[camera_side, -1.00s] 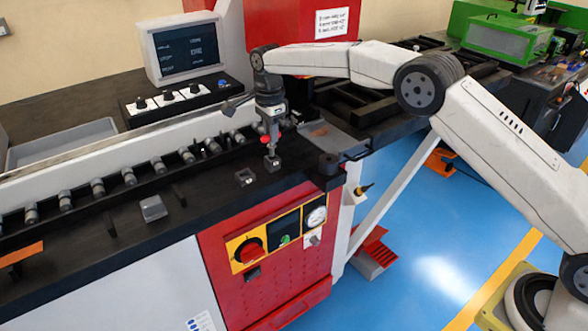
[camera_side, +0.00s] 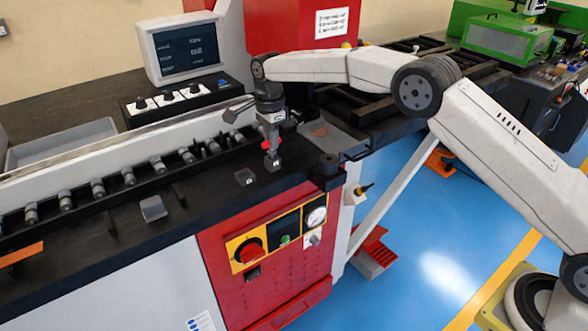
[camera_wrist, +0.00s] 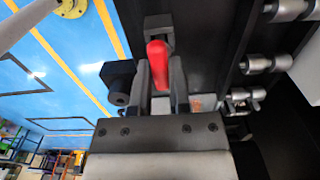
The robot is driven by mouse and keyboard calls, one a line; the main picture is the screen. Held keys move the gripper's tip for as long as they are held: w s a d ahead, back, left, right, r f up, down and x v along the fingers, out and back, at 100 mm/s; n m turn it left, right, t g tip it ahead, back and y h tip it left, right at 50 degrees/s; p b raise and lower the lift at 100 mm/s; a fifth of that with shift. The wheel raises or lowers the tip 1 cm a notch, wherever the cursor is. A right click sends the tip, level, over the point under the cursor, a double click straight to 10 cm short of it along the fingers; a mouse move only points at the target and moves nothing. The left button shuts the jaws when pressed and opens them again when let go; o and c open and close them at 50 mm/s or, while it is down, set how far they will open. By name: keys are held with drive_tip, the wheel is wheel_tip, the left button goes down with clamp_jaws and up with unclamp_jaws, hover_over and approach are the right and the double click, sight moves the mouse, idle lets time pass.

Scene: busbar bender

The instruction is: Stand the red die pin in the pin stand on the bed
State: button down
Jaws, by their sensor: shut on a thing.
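The red die pin (camera_wrist: 158,62) is held between the two fingers of my gripper (camera_wrist: 161,85) in the wrist view. In the side view only a bit of red (camera_side: 266,146) shows at my gripper (camera_side: 272,140), which points down over the bed. A small grey block, which looks like the pin stand (camera_side: 272,163), stands on the bed right under the gripper. It also shows in the wrist view, just beyond the pin (camera_wrist: 158,23).
A small square fitting (camera_side: 245,177) and a grey block (camera_side: 152,208) lie on the bed to the left. A row of rollers (camera_side: 129,176) runs behind. A round black post (camera_side: 328,162) stands at the right corner, near a flat grey plate (camera_side: 333,138).

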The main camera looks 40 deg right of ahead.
drive_tip(key=shift+f, duration=0.7)
drive_tip(key=c, duration=0.5)
unclamp_jaws()
drive_tip(key=shift+r, duration=3.9)
drive_tip(key=shift+s+d, duration=0.1)
drive_tip(key=shift+d, duration=0.05)
